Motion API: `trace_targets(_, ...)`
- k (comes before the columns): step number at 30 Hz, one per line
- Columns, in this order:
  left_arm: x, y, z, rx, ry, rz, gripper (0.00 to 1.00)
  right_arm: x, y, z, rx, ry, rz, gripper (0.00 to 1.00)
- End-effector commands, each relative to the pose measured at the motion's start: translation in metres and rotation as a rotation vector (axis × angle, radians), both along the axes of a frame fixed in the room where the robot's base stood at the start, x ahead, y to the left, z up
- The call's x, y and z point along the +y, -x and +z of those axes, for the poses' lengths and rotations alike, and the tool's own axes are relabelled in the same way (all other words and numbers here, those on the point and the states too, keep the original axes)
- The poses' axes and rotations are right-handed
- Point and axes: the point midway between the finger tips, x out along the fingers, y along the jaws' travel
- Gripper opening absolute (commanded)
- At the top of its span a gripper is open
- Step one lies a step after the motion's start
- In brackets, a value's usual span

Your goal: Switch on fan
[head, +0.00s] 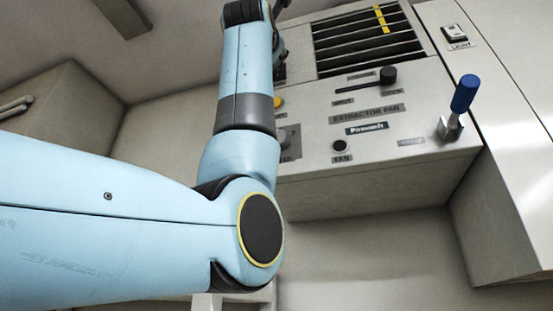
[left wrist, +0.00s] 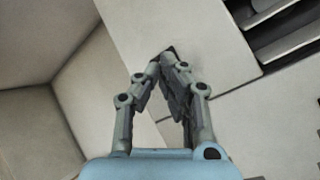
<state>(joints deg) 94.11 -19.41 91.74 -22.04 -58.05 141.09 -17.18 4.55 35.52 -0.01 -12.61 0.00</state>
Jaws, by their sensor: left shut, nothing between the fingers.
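The extractor fan panel (head: 312,190) is a pale box with a dark slotted grille (head: 345,45) at its top. A small round black button (head: 339,146) sits above a label reading FAN (head: 342,158). My left arm crosses the panel's left side in the head view and partly covers a yellow button (head: 278,102) and a grey control (head: 291,140). My left gripper (left wrist: 168,52) is shut and empty in the left wrist view, near the pale panel beside the grille (left wrist: 288,30). In the head view its fingertips are hidden or out of frame. My right gripper is not in view.
A blue-handled lever (head: 464,94) sticks out at the panel's right corner. A light switch (head: 454,33) is on the right surface. A pale box with a rail (head: 16,106) is at left.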

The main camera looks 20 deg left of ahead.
Motion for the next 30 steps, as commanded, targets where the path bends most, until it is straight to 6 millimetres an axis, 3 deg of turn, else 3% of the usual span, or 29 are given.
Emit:
trace_targets(7, 0.000, 0.004, 0.001, -0.001, 0.000, 0.000, 0.00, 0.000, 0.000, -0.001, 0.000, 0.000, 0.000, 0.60)
trace_targets(21, 0.001, 0.047, 0.006, -0.001, 0.000, 0.000, 0.00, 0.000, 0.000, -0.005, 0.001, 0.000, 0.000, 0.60)
trace_targets(30, 0.002, 0.049, 0.007, 0.000, 0.000, 0.000, 0.00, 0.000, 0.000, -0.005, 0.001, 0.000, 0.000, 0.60)
